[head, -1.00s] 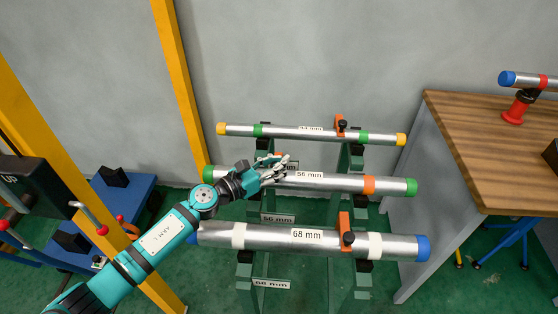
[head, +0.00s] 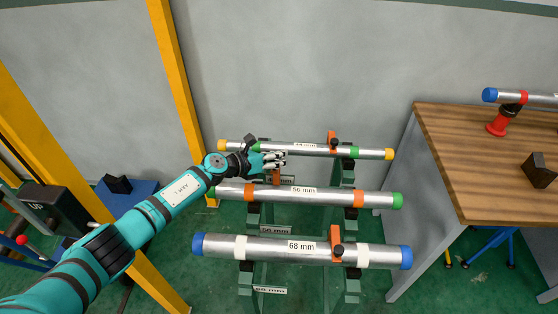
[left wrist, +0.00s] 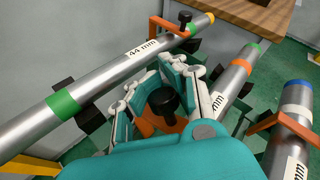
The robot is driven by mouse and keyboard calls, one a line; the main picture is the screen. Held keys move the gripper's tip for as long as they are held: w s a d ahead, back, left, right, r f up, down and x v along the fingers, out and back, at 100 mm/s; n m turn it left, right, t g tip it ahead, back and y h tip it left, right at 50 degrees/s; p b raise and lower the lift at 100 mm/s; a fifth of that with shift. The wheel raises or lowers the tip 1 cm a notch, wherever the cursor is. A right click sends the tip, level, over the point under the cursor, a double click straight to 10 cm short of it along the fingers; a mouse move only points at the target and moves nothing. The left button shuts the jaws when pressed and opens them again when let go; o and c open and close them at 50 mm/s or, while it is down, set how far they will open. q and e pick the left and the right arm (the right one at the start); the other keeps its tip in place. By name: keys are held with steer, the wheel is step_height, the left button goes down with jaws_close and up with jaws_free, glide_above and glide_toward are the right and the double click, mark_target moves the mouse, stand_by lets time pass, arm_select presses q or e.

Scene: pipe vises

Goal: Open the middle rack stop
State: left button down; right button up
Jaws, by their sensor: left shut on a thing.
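The middle pipe (head: 303,191), marked 56 mm, has orange bands and green ends and lies on the green rack. My left gripper (head: 277,160) is over the far side of this pipe, between it and the 44 mm pipe. In the left wrist view my left gripper (left wrist: 170,88) is shut around the middle rack stop (left wrist: 148,126), an orange piece with a black knob (left wrist: 163,101). The stop stands beside the middle pipe, not over it. The fingers hide part of it. Some orange shows below the gripper in the head view. My right gripper is out of view.
The 44 mm pipe (head: 310,149) behind and the 68 mm pipe (head: 285,249) in front each have an orange stop across them, the near one (head: 337,243) at right. A wooden bench (head: 450,140) stands right. A yellow post (head: 178,90) rises left.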

arm_select(q)
steer(key=shift+w+a+r, duration=0.35)
steer(key=shift+w+a, duration=0.2)
steer(key=shift+a, duration=0.05)
steer(key=c, duration=1.8)
jaws_free()
steer(key=o, duration=0.7)
steer(key=shift+s+a+f, duration=0.1)
steer(key=shift+s+a, duration=0.1)
steer(key=shift+a, duration=0.1)
steer(key=shift+o, duration=0.2)
steer(key=shift+d, duration=0.1)
steer(key=shift+d, duration=0.1)
steer(key=shift+s, duration=0.1)
steer(key=v, duration=1.2)
steer(key=shift+f, duration=0.1)
